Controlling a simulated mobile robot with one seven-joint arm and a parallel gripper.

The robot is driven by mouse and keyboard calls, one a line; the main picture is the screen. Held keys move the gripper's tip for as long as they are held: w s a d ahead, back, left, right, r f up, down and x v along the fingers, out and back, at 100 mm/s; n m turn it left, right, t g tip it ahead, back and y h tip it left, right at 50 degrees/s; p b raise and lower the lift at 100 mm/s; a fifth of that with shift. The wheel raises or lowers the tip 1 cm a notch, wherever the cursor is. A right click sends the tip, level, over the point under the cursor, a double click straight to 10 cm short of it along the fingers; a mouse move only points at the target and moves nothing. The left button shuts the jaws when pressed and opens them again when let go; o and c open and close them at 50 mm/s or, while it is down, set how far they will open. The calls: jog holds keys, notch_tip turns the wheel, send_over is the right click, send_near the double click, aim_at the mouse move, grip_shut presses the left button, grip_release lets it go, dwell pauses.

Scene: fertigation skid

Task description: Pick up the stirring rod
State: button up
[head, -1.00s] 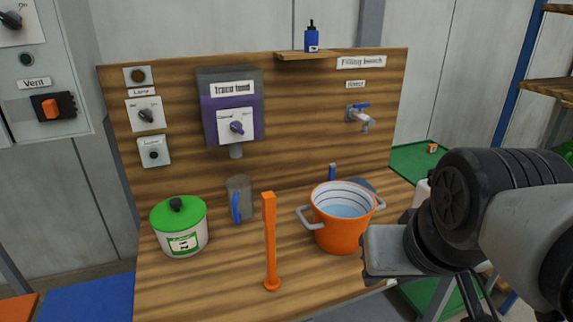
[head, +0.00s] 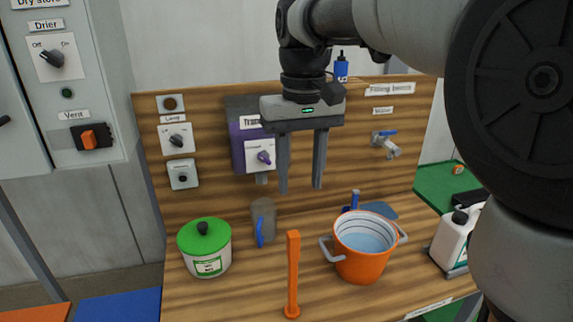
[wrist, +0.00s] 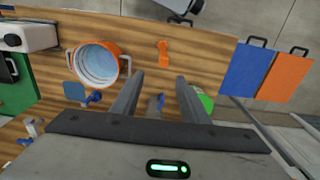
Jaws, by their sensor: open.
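The stirring rod, an orange bar with a wider foot, stands upright near the front of the wooden bench in the head view (head: 293,272). In the wrist view it shows from above as a short orange shape (wrist: 163,53). My gripper (head: 300,188) is open and empty, fingers pointing down, above the bench and higher than the rod's top. In the wrist view the rod lies beyond and between the fingertips (wrist: 160,76), not touching them.
An orange bucket of water (head: 362,262) stands close right of the rod. A grey jug with blue handle (head: 265,220) and a green-lidded tub (head: 205,264) stand left. A blue scoop (head: 376,211) lies behind the bucket. A white canister (head: 452,240) is at right.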

aim_at(294, 232)
jog(key=f, duration=0.4)
jog(key=f+b, duration=0.1)
jog(key=f, duration=0.3)
jog(key=a+f, duration=0.1)
jog(key=f, duration=0.3)
jog(key=shift+w, duration=0.3)
jog(key=shift+s+f+b, duration=0.15)
jog(key=shift+f, duration=1.15)
jog(key=shift+s+f+b, duration=0.1)
jog(key=shift+f+b, duration=0.05)
jog(key=shift+f, duration=1.15)
grip_shut()
